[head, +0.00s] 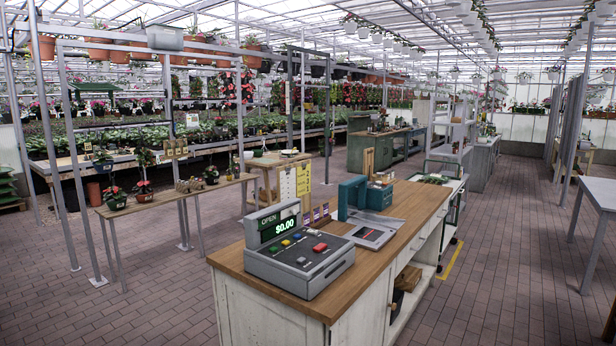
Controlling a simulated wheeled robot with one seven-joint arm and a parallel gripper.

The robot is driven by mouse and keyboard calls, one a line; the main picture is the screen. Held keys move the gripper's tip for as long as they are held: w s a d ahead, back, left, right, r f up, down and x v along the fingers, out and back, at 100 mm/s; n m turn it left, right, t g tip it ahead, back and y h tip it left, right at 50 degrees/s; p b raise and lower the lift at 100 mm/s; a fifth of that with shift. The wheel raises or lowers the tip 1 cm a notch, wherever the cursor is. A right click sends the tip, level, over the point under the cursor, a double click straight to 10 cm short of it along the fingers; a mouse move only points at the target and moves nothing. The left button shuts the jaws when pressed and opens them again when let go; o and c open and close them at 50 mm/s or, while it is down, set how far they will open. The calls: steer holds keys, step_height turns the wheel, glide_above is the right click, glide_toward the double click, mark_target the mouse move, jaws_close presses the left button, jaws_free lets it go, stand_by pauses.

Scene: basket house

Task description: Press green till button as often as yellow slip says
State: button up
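A grey till (300,265) stands on the near end of a wooden-topped counter (240,263). Its raised display (280,224) reads "OPEN" and "$0.00". Small coloured buttons sit on its sloped top. A small button that looks green (274,249) is at the left of the row, and a larger red button (320,247) is at the right. Small upright cards (315,215) stand behind the till, but their writing is too small to read. I cannot make out a yellow slip for certain. My gripper is not in view.
A teal device (352,197) and a flat grey tray-like item (372,234) stand behind the till on the counter. A narrow plant bench (170,198) is at the left, and a grey table (602,193) at the right. Brick floor (510,270) is clear right of the counter.

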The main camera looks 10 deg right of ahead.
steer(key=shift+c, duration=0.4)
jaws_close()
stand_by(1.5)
